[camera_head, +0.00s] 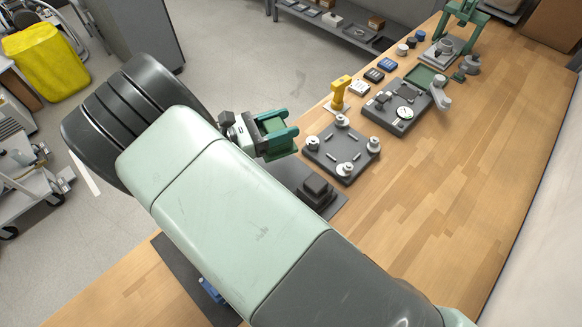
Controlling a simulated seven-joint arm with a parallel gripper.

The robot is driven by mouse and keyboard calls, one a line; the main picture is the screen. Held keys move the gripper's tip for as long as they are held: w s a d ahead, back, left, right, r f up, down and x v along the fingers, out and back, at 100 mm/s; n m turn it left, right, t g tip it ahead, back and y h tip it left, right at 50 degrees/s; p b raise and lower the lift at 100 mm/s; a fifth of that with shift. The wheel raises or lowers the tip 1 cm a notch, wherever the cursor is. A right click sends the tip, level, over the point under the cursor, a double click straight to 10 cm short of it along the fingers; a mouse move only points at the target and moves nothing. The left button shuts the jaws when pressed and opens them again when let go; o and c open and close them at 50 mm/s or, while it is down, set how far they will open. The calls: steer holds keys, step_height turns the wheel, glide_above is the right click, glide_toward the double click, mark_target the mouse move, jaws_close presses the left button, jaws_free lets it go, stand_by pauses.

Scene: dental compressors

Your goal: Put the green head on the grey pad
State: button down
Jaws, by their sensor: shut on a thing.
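The green head (279,140) is in the grasp of my gripper (250,132), left of the workbench's middle. It has green arms pointing right and a dark middle part. My gripper is shut on it, and my arm hides part of the gripper and the area below. A flat dark grey pad (284,170) lies on the bench just below the head in the picture, with a dark stepped block (318,191) on its right part. My arm covers the pad's lower left. I cannot tell how high the head is above the bench.
A dark plate with several silver posts (342,149) lies right of the head. A yellow stand (339,93) and a grey fixture with a dial (403,107) stand behind. A blue part (211,291) lies below my arm. The bench's right side (450,200) is clear.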

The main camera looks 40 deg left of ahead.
step_height(320, 180, down, 9)
steer(key=shift+r, duration=0.1)
stand_by(0.3)
steer(key=shift+c, duration=2.2)
jaws_free()
